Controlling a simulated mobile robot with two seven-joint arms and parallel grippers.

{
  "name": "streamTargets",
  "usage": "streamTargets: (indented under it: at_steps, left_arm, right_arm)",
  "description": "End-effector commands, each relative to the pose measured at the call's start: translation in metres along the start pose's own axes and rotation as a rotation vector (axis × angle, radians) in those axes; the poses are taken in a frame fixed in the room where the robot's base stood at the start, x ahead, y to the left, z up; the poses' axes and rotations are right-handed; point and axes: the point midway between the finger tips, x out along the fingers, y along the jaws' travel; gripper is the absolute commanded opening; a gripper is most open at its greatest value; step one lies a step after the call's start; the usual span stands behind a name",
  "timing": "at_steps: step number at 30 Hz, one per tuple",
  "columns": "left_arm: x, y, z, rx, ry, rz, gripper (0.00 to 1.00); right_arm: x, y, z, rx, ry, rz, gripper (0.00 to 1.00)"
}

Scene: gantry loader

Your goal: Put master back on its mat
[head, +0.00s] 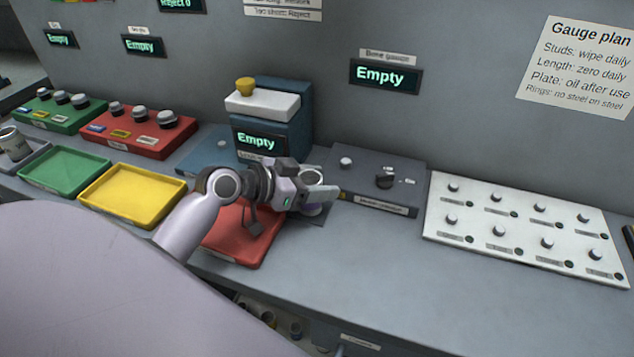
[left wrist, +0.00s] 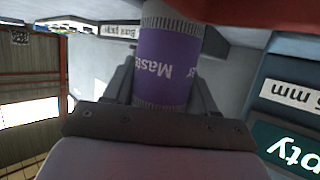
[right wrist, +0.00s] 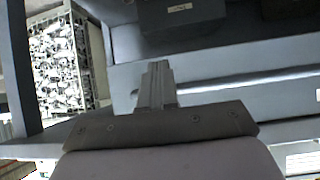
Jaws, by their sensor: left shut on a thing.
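I cannot tell whether the master touches the mat. My right gripper (right wrist: 158,85) is out of the head view; its fingers are together and empty in the right wrist view.
A red tray (head: 262,245) lies under my left wrist. A blue gauge unit (head: 290,130) stands behind it. A grey box with a knob (head: 378,180) is close on the right, then a white panel of studs (head: 520,230). Yellow (head: 130,218) and green trays lie left. The front bench is clear.

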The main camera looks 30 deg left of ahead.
Motion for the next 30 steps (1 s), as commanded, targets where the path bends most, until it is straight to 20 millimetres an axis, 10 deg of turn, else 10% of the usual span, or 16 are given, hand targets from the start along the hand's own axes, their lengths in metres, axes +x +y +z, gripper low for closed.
streamTargets:
  at_steps: [11, 12, 14, 30]
  left_arm:
    - [0.002, 0.000, 0.003, 0.002, 0.003, 0.000, 0.04]
    - [0.001, 0.000, 0.003, 0.000, 0.000, 0.001, 0.69]
    - [0.001, 0.000, 0.003, 0.000, 0.000, 0.001, 0.82]
    - [-0.024, 0.000, 0.003, 0.002, -0.002, -0.001, 0.82]
  right_arm:
    - [0.002, 0.000, 0.002, 0.000, 0.001, 0.000, 0.00]
    - [0.001, 0.000, 0.001, 0.000, 0.001, 0.000, 0.00]
    - [0.001, 0.000, 0.001, 0.000, 0.001, 0.000, 0.00]
    - [0.002, 0.000, 0.001, 0.000, 0.003, 0.000, 0.00]
